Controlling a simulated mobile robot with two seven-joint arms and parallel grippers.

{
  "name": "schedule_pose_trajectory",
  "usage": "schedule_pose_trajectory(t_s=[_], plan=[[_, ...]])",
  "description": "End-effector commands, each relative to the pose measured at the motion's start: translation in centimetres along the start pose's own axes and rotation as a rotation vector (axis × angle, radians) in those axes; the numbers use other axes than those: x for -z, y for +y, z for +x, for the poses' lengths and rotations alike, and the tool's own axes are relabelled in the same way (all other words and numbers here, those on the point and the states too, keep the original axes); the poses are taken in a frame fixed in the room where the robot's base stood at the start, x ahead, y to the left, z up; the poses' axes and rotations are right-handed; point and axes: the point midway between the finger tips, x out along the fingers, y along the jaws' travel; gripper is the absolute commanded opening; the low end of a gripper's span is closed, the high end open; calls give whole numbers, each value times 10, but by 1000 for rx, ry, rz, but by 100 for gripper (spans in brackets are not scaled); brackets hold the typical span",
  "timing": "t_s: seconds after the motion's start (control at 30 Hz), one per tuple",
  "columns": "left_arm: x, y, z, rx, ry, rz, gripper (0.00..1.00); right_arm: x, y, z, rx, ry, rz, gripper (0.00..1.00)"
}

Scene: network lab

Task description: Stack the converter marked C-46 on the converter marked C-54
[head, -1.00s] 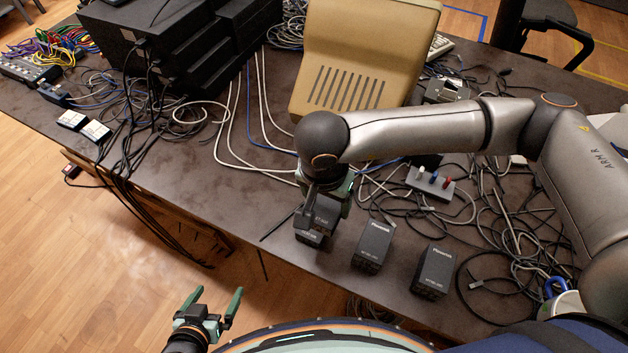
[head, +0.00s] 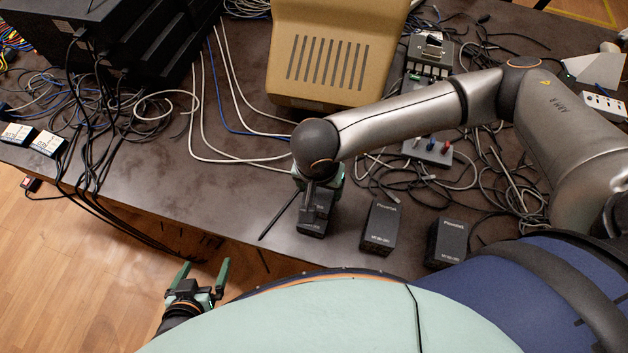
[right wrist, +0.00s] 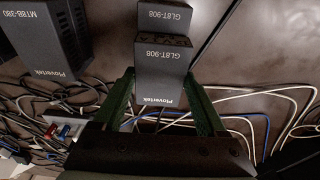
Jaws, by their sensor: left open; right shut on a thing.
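My right gripper (head: 319,182) is shut on a dark box-shaped converter (right wrist: 163,78) lettered GLBT-908 and Plovertek, which shows between its fingers in the right wrist view. Just beyond it is a second dark converter (right wrist: 163,17), also lettered GLBT-908; it shows in the head view (head: 311,228) at the table's front edge. The held one overlaps it in both views; I cannot tell whether they touch. I can read no C-46 or C-54 mark. My left gripper (head: 203,267) is open and empty, off the table's front edge.
Two more dark converters stand to the right, a nearer one (head: 380,226) and another (head: 446,241). A thin black rod (head: 279,214) lies left of the held converter. A beige case (head: 335,55), a power strip (head: 428,150) and tangled cables lie behind.

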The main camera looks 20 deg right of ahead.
Motion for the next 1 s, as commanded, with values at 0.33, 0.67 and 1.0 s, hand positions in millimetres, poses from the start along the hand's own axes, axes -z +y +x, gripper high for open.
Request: schedule_pose_trajectory(t_s=[0.33, 0.67, 1.0], plan=[[-2, 0, 4, 0, 2, 0, 100, 0, 0, 4, 1, 1, 1, 1], [-2, 0, 3, 0, 2, 0, 100, 0, 0, 2, 0, 1, 2, 100], [1, 0, 0, 0, 4, 0, 100, 1, -1, -9, 3, 2, 1, 100]])
